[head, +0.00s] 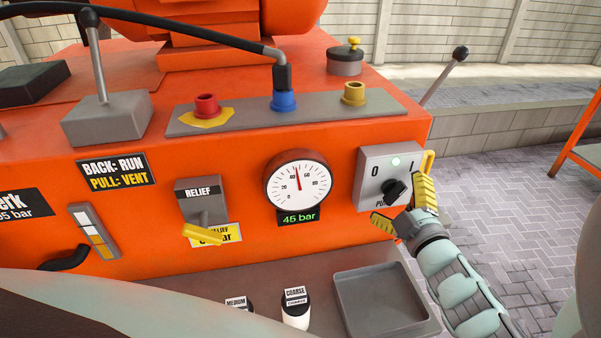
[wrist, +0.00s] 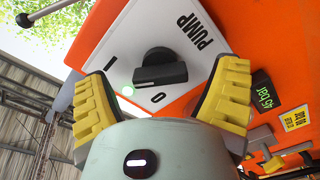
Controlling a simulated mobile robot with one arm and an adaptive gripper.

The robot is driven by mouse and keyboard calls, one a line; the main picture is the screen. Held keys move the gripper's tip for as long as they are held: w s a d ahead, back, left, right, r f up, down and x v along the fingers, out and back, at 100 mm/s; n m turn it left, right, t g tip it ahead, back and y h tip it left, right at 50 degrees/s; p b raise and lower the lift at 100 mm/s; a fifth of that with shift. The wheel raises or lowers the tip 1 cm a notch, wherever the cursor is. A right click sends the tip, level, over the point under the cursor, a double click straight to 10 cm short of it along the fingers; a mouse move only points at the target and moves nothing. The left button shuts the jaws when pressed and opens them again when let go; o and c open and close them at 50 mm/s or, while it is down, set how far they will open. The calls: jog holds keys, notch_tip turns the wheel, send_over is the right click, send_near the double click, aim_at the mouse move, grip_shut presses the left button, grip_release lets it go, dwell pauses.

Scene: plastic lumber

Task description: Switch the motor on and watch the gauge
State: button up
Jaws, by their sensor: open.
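The pump switch box (head: 372,168) is a grey plate marked 0 and 1 on the orange machine's front. Its black knob (head: 397,191) also shows in the wrist view (wrist: 160,70). I cannot tell surely which mark the knob points to. A lamp (head: 395,161) on the plate glows pale green. My gripper (head: 404,206) is open, its yellow fingers spread on either side of the knob; contact cannot be made out. The round gauge (head: 297,183) has its red needle between 40 and 60. The green display (head: 298,217) under it reads 45 bar.
The relief valve's yellow lever (head: 203,234) is left of the gauge. Red (head: 206,105), blue (head: 284,100) and yellow (head: 354,93) fittings stand on top, a black hose on the blue one. An empty grey tray (head: 380,300) and a COARSE container (head: 296,308) are below.

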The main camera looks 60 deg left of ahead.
jog(key=v, duration=0.6)
jog(key=shift+d, duration=0.15)
dwell(0.3)
